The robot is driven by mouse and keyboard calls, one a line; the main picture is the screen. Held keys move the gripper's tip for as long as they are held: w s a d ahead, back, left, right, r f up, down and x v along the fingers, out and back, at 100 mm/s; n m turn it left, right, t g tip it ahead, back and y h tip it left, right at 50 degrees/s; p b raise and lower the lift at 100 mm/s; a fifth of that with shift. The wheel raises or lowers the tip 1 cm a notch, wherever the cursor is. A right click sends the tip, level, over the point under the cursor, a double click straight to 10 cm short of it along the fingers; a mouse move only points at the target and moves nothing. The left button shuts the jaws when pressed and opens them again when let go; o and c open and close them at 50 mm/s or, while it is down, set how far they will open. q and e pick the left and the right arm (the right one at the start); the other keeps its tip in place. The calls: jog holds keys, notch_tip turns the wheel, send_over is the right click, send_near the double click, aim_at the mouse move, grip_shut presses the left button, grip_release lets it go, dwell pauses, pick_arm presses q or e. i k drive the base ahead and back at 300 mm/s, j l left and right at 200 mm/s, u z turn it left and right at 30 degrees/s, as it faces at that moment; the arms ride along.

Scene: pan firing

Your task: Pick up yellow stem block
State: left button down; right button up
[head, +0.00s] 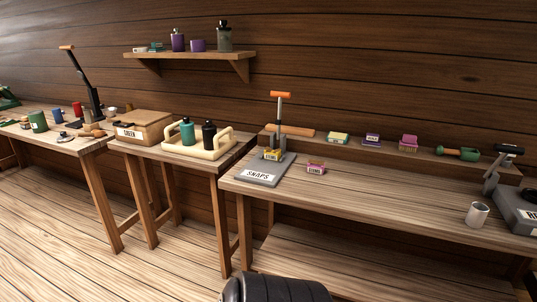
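A small yellow block (272,155) with a label sits in the grey press marked SNAPS (262,174), below its orange-handled lever. Its label is too small to read. A pink-and-yellow block (316,168) lies on the workbench just right of the press. A yellow-and-teal block (338,138) rests on the raised back ledge. I cannot tell from the labels which one is the stem block. Neither of my grippers shows in the head view.
The workbench (390,195) is clear in its middle. A metal cup (477,214) and a dark machine (515,205) stand at its right. Purple (372,139) and pink (409,143) blocks sit on the ledge. A tray (190,153) with two bottles stands on the table to the left.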

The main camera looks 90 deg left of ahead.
aim_at(270, 154)
jog(key=u, duration=2.75)
jog(key=i+j+z, duration=0.15)
jog(key=i+j, duration=0.25)
